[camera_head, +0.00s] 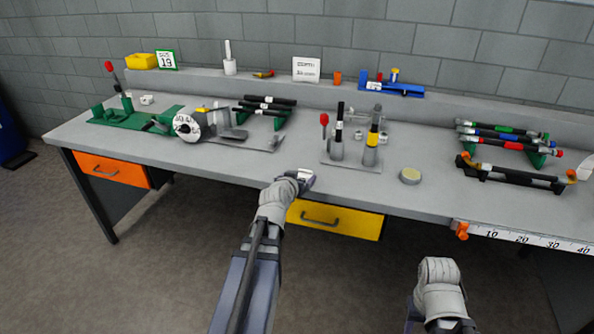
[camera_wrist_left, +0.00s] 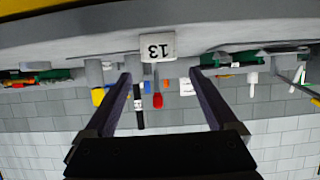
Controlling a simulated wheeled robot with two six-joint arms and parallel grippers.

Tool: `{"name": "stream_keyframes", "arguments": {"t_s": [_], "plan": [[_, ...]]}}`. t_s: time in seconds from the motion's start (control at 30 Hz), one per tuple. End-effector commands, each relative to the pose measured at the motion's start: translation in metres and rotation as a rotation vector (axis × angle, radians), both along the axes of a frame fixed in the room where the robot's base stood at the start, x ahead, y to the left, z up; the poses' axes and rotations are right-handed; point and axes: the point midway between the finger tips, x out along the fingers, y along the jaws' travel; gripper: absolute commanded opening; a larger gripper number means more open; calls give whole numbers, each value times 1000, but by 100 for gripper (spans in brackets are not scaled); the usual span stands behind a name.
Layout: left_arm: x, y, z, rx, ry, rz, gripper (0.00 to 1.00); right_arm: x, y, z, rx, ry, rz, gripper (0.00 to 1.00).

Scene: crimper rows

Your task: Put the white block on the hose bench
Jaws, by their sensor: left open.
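A white block (camera_wrist_left: 157,46) marked 13 shows in the left wrist view, straight ahead between the fingertips, at the bench's front edge. In the head view a small white block (camera_head: 306,173) shows at my left gripper's tip. My left gripper (camera_wrist_left: 160,76) is open, with one finger on each side of the block's line; I cannot tell whether they touch it. In the head view the left gripper (camera_head: 300,181) is at the front edge of the long grey bench (camera_head: 235,165). My right gripper (camera_head: 440,280) is low in front of the bench, its fingers hidden.
A stand with upright tools (camera_head: 350,160) is behind and right of my left gripper. A round tan disc (camera_head: 410,175) lies right of it. Racks of dark tubes (camera_head: 510,175) stand at the right. A white roll (camera_head: 187,127) and green tray are left. The bench front between has bare room.

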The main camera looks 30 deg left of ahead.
Motion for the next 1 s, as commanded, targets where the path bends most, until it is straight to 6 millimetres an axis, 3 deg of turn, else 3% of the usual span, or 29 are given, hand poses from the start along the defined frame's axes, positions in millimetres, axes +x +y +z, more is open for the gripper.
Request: {"name": "stream_keyframes", "arguments": {"t_s": [0.03,0.2,0.5,0.6,0.67,0.77,0.9,1.0], "plan": [[-10,-7,8,-1,0,-2,92,0,0,8,0,0,0,50],[-23,-17,16,1,0,-4,92,0,0,16,0,0,0,50],[-24,-18,15,-1,1,-4,92,0,0,15,0,0,0,50],[-22,-32,10,-9,28,-30,92,0,0,15,0,0,0,50],[-21,-55,0,-21,76,-74,92,0,0,15,0,0,0,50],[-26,-119,-29,-51,227,-191,92,0,0,15,0,0,0,50],[-65,-219,-76,-59,529,-355,92,0,0,15,0,0,0,50],[-107,-270,-100,-32,746,-425,92,0,0,15,0,0,0,50]]}}
